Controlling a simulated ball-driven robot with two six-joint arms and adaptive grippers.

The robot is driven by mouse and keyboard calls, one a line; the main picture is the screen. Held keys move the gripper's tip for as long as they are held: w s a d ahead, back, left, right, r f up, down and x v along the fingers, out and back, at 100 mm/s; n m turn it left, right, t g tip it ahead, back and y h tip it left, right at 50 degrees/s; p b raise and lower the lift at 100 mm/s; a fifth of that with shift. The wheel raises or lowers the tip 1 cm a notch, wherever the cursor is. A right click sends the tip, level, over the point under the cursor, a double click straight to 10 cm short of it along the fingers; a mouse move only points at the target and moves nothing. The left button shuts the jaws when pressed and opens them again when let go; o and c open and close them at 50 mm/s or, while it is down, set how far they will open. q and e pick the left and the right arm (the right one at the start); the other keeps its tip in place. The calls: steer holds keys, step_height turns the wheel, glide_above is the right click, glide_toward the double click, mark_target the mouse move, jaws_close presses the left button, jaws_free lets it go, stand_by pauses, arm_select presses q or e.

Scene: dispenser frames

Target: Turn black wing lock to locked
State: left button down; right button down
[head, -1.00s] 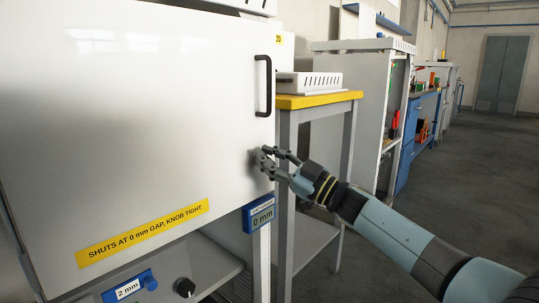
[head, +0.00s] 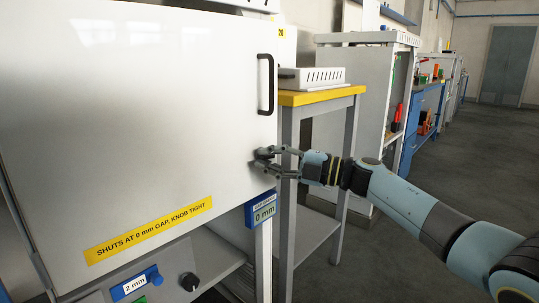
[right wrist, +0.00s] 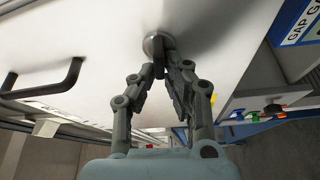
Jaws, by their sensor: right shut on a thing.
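The black wing lock (right wrist: 159,56) sits on a round grey base on the white door (head: 130,110), near the door's right edge. In the right wrist view the wing stands between my right gripper's fingertips (right wrist: 163,66), which are shut on it. In the head view my right gripper (head: 262,161) touches the door's right side below the black handle (head: 265,84), and its fingers hide most of the lock. I cannot read any lock marking. My left gripper is out of view.
A gap display (head: 264,211) reading 0 mm hangs below the door's right corner. A black knob (head: 189,281) and a blue 2 mm display (head: 135,284) are under the door. A yellow-edged stand (head: 320,96) is close behind my right gripper.

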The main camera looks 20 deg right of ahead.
steer(key=shift+f+n, duration=0.1)
steer(key=shift+n, duration=0.7)
steer(key=shift+f+n+p, duration=0.1)
steer(key=shift+n+p, duration=0.2)
steer(key=c, duration=1.4)
jaws_free()
steer(key=shift+s, duration=0.1)
steer(key=v, duration=1.2)
steer(key=shift+r, duration=0.4)
